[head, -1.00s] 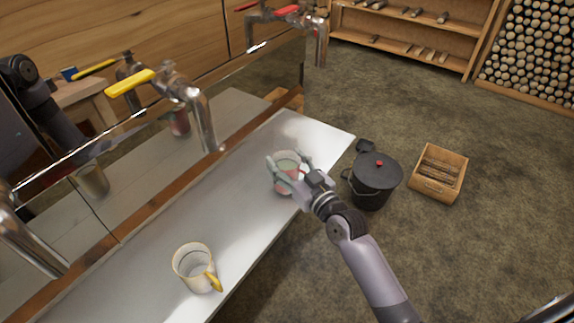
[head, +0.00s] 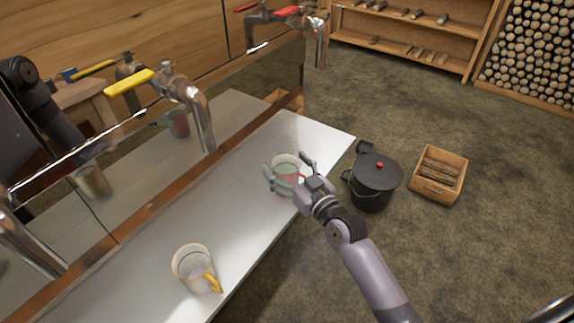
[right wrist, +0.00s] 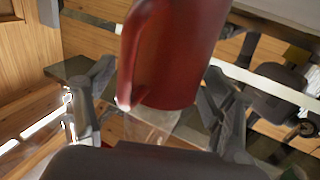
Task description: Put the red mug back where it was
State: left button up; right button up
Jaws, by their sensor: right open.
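The red mug (head: 286,186) has a pale rim and inside, and appears to stand on the far part of the pale shelf (head: 235,220). My right gripper (head: 290,178) is open, its fingers spread on either side of the mug. In the right wrist view the mug (right wrist: 180,55) fills the upper middle, its handle towards the left, with a visible gap to the fingers. The fingers partly hide the mug in the head view. My left gripper is not in view.
A cream mug with a yellow handle (head: 193,266) stands nearer on the shelf. A yellow-handled tap (head: 190,100) and a red-handled tap (head: 310,30) overhang the shelf side. A black lidded pot (head: 372,185) and a wooden box (head: 440,178) are on the floor to the right.

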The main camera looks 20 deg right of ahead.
jog(key=shift+r, duration=0.2)
jog(key=v, duration=1.2)
jog(key=shift+b, duration=0.4)
